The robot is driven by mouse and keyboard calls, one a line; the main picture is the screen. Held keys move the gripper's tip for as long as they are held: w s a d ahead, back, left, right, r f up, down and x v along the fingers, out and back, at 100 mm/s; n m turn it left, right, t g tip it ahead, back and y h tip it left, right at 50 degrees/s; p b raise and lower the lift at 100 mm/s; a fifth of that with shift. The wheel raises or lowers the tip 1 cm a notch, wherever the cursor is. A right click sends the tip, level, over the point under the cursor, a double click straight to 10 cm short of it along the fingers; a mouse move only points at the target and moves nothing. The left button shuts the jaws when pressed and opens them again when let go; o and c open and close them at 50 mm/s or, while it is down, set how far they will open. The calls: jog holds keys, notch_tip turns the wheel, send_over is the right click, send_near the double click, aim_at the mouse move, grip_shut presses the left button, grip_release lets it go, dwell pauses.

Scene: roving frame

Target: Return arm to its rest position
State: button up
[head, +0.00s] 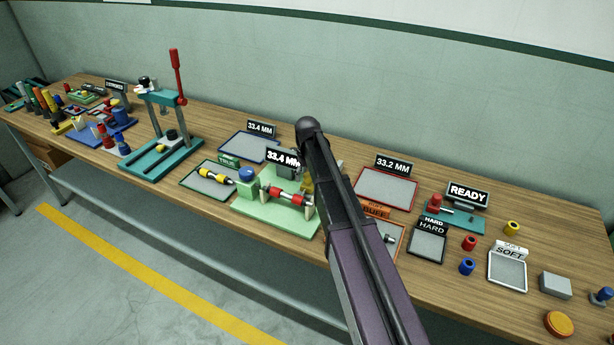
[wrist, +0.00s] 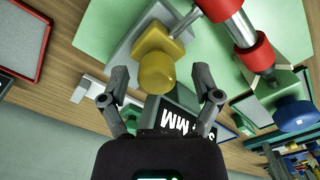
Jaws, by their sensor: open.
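My arm reaches from the bottom of the head view over the wooden workbench (head: 180,98); its gripper end is mostly hidden there behind my own arm. In the wrist view my gripper (wrist: 160,85) is open, its two dark fingers apart with nothing held between them. A yellow knob (wrist: 157,70) on a grey block lies just beyond the fingertips; I cannot tell whether they touch it. A green fixture plate (head: 270,224) bears a red-and-silver shaft (head: 285,195), which also shows in the wrist view (wrist: 240,30). A "33.4 MM" display (head: 283,157) stands behind the fixture.
A teal press (head: 160,155) with a tall red lever rises on the left. Right of my arm are a red-rimmed tray (head: 386,188), a "READY" sign (head: 467,194), HARD (head: 428,246) and SOFT (head: 507,269) trays and small coloured parts. A wall runs behind the bench.

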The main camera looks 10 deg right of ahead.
jog(key=s+d+m, duration=0.1)
jog(key=s+d, duration=0.1)
jog(key=s, duration=2.3)
jog(key=shift+s+m, duration=0.3)
jog(key=shift+m, duration=0.1)
